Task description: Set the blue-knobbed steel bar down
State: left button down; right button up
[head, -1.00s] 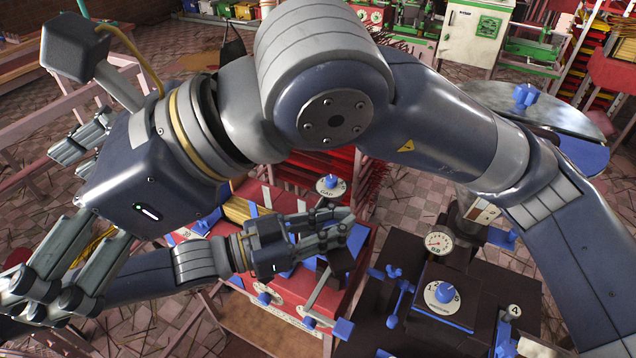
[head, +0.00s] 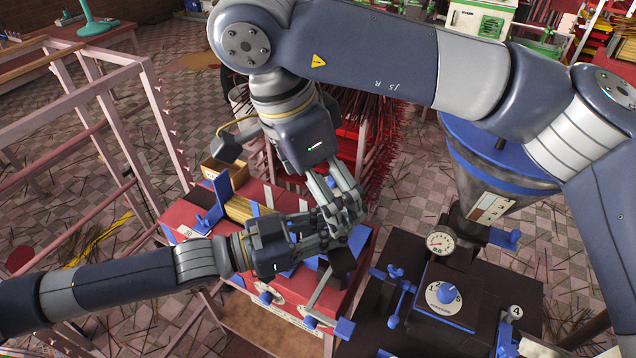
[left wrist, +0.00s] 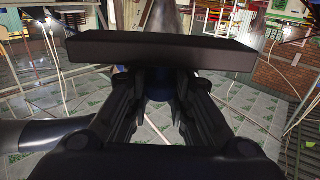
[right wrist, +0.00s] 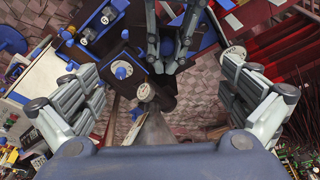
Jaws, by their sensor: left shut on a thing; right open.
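My left gripper (head: 328,238) reaches in from the left over the red machine (head: 345,290) and is shut. A dark block (head: 341,262) sits at its fingertips, and a grey steel bar (head: 322,290) slants down from there toward a blue knob (head: 309,322) at the machine's front. In the left wrist view a dark block (left wrist: 160,52) lies across beyond the fingers. My right gripper (head: 345,208) comes from above, just behind the left fingers. Its fingers are spread wide and empty in the right wrist view (right wrist: 160,105). The overlapping fingers hide part of the grip.
A black machine with a numbered blue dial (head: 446,292) and a pressure gauge (head: 441,242) stands close on the right. A big hopper (head: 495,165) rises behind it. A pink rack (head: 85,130) is at left. Several red stick racks stand behind.

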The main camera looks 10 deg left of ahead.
jog(key=x, duration=1.1)
jog(key=shift+f, duration=0.1)
jog(key=c, duration=2.2)
jog(key=o, duration=2.2)
jog(key=shift+s+f, duration=0.1)
jog(key=shift+a+r, duration=0.15)
jog(key=shift+r, duration=0.45)
jog(key=v, duration=1.1)
